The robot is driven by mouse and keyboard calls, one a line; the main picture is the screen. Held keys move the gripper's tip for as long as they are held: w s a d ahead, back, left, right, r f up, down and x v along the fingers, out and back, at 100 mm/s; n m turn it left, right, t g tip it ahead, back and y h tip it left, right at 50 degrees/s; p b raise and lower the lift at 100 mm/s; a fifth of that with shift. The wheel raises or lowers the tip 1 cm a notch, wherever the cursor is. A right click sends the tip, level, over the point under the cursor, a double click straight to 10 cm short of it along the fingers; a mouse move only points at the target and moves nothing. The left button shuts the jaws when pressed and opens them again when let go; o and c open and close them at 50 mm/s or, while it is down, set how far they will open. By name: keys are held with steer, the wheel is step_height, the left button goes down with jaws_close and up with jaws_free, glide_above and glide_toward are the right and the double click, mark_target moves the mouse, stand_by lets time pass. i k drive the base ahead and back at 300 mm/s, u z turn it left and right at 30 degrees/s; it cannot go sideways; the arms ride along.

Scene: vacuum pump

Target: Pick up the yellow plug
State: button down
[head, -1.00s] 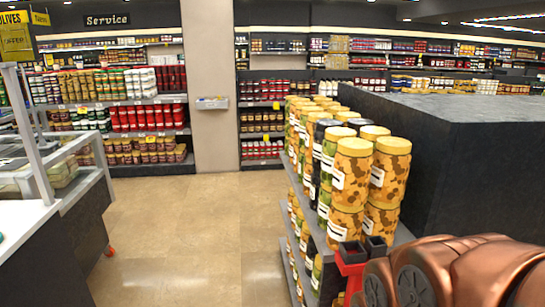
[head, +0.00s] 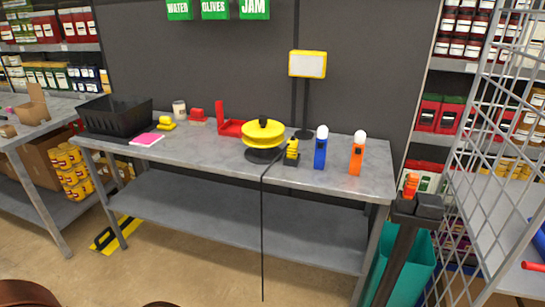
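A black cord (head: 263,230) hangs from beside these over the table edge to the floor. My gripper is not in view; only copper-brown parts of my arm show at the bottom left edge.
The table also holds a black crate (head: 115,116), a red bracket (head: 230,127), a blue bottle (head: 320,150), an orange bottle (head: 357,155) and a lamp (head: 307,65). A dark post (head: 392,250) and wire rack (head: 490,140) stand right. Floor in front is clear.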

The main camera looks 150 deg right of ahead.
mark_target(292, 150)
steer(key=z, duration=4.85)
steer(key=k, duration=0.6)
steer(key=u, duration=1.05)
steer(key=i, duration=2.4)
steer(key=z, duration=1.3)
steer(key=i, duration=0.85)
steer(key=z, duration=0.85)
